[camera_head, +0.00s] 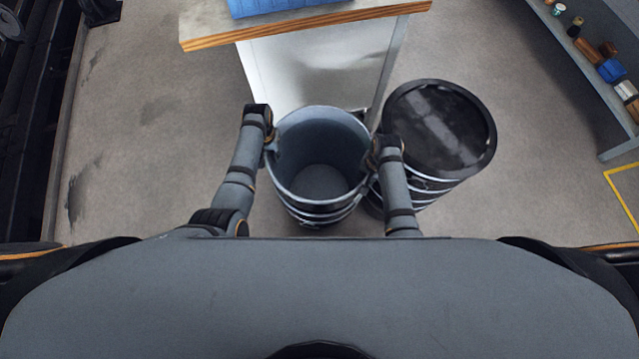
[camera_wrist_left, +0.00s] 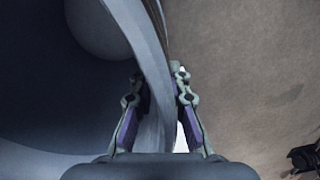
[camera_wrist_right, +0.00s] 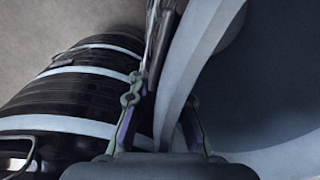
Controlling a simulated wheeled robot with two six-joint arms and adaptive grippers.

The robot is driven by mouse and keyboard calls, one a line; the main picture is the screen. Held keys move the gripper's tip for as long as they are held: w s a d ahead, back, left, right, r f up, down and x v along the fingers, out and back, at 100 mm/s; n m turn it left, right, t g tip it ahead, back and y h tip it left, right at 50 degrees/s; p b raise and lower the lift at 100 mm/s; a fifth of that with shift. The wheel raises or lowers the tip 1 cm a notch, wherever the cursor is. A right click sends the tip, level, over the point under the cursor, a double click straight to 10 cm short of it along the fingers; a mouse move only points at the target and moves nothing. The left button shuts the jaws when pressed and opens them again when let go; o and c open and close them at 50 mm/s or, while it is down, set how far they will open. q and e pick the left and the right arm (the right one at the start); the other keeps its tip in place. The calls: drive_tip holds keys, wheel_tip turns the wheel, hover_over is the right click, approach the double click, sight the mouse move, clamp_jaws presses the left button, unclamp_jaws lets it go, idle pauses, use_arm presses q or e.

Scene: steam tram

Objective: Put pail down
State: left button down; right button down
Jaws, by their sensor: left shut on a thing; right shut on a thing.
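An open grey-blue pail (camera_head: 318,180) is in the middle of the head view, between my two arms, and looks empty. My left gripper (camera_head: 270,146) is at its left rim. In the left wrist view the left fingers (camera_wrist_left: 158,98) are shut on the pail's rim (camera_wrist_left: 150,60), one on each side of the wall. My right gripper (camera_head: 370,160) is at the right rim. In the right wrist view the right fingers (camera_wrist_right: 162,105) are shut on the rim (camera_wrist_right: 190,50). I cannot tell whether the pail's bottom touches the floor.
A black lidded drum (camera_head: 440,130) stands close to the pail's right side. A wood-edged bench (camera_head: 310,22) with a pale panel and a blue item on top is just beyond. A shelf (camera_head: 575,60) with small items is at right. The floor (camera_head: 140,130) at left is clear.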

use_arm(q)
drive_tip(key=shift+w+a+f+b, duration=0.15)
drive_tip(key=shift+a+f+b, duration=0.2)
drive_tip(key=shift+f, duration=0.15)
use_arm(e)
drive_tip(key=shift+d+f, duration=0.2)
drive_tip(key=shift+f, duration=0.35)
use_arm(q)
drive_tip(key=c, duration=1.6)
unclamp_jaws()
drive_tip(key=shift+d, duration=0.1)
use_arm(e)
drive_tip(key=c, duration=1.5)
unclamp_jaws()
drive_tip(key=shift+s, duration=0.1)
drive_tip(key=shift+c, duration=0.2)
use_arm(q)
drive_tip(key=shift+o, duration=1.3)
use_arm(e)
drive_tip(key=shift+o, duration=1.1)
use_arm(q)
drive_tip(key=shift+d, duration=0.1)
use_arm(e)
drive_tip(key=shift+a, duration=0.1)
use_arm(q)
drive_tip(key=shift+d+r, duration=0.1)
